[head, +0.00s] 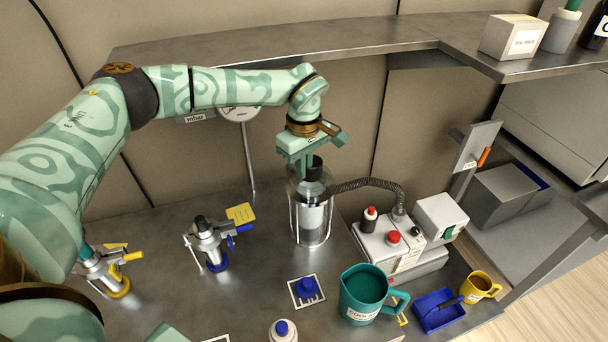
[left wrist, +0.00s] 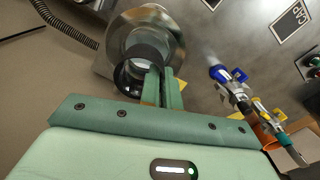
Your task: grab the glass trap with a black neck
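The clear glass trap (head: 312,217) with a black neck (head: 313,170) stands upright on the metal bench, in a wire frame. A dark ribbed hose runs from it to the right. My left gripper (head: 300,164) is at the height of the neck, on its left side in the head view. In the left wrist view my left fingers (left wrist: 161,75) are side by side with only a narrow gap, and overlap the edge of the black neck (left wrist: 148,51). The neck does not show between them; whether they touch it is unclear.
Two metal valves, one with a blue ring (head: 217,265) and one with a yellow ring (head: 119,287), stand left. A blue cap (head: 307,287), teal jug (head: 363,294) and pump box (head: 385,246) are right and in front. A steel shelf (head: 330,37) runs behind.

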